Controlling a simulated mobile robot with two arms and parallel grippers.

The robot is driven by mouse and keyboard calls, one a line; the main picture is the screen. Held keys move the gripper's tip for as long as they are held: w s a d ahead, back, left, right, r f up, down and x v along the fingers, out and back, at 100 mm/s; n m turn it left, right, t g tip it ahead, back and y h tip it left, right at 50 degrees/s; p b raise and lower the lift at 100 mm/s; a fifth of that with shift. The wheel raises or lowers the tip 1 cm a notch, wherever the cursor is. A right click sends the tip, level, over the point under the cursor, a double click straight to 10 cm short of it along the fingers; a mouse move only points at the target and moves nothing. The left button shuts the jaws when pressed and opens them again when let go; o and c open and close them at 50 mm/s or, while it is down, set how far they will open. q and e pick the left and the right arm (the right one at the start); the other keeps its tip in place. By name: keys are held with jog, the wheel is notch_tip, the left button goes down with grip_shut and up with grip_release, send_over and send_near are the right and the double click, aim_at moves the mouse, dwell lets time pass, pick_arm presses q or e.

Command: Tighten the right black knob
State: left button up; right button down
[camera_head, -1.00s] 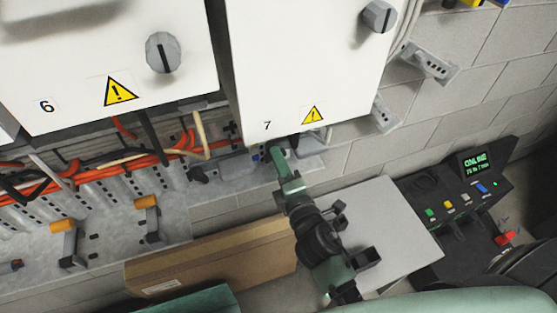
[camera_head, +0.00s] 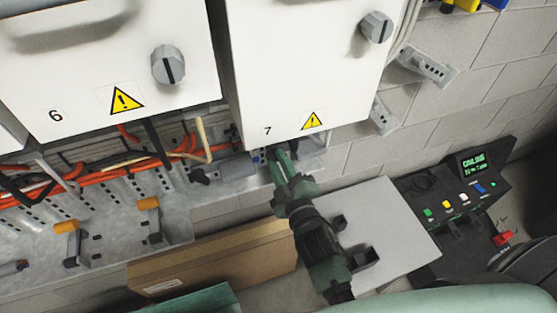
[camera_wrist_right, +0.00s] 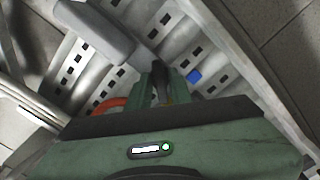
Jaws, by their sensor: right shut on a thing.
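My right gripper (camera_head: 282,152) reaches up under the cabinet marked 7, at the right end of the metal rail (camera_head: 215,190). In the right wrist view its green fingers (camera_wrist_right: 161,84) are closed around a small black knob (camera_wrist_right: 163,93). The fingers hide most of this knob, and it cannot be made out clearly in the head view. A second black knob (camera_head: 200,176) is at the left end of a grey cylinder (camera_head: 237,165), left of the gripper. The cylinder also shows in the right wrist view (camera_wrist_right: 95,30). My left gripper is not in view.
Cabinets 6 (camera_head: 110,70) and 7 (camera_head: 300,70) hang close above the gripper. Orange cables (camera_head: 120,165) run to the left. A cardboard box (camera_head: 210,262), a pale panel (camera_head: 385,215) and a black control console (camera_head: 460,200) lie below and to the right.

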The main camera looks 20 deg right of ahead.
jog(key=shift+m, duration=0.5)
jog(key=c, duration=1.5)
grip_release()
jog(key=shift+o, duration=0.2)
